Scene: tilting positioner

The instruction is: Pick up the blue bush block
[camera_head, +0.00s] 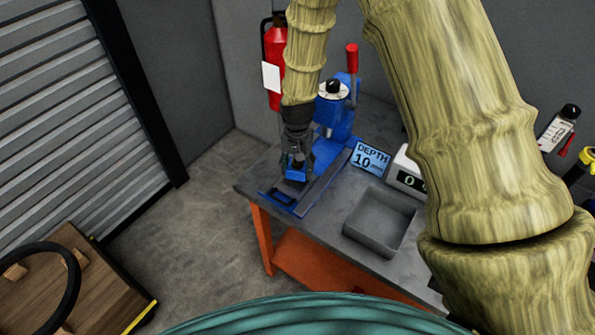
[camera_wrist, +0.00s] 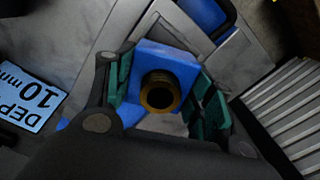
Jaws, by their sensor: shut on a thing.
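The blue bush block (camera_wrist: 180,70) shows in the wrist view as a blue block with a brass-coloured bush in its face. The green pads of my gripper (camera_wrist: 168,100) are on both sides of it, and the gripper is shut on it. In the head view my gripper (camera_head: 297,160) points down over the blue positioner (camera_head: 285,203) on the bench, with the blue block (camera_head: 296,172) between its fingers. I cannot tell whether the block touches the surface below it.
A grey tray (camera_head: 378,222) lies on the bench (camera_head: 345,262) to the right. A "DEPTH 10 mm" sign (camera_head: 370,157) and a display box (camera_head: 407,175) stand behind it. A blue machine with a red-handled lever (camera_head: 351,60) rises behind my gripper. A red extinguisher (camera_head: 275,60) is at the wall.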

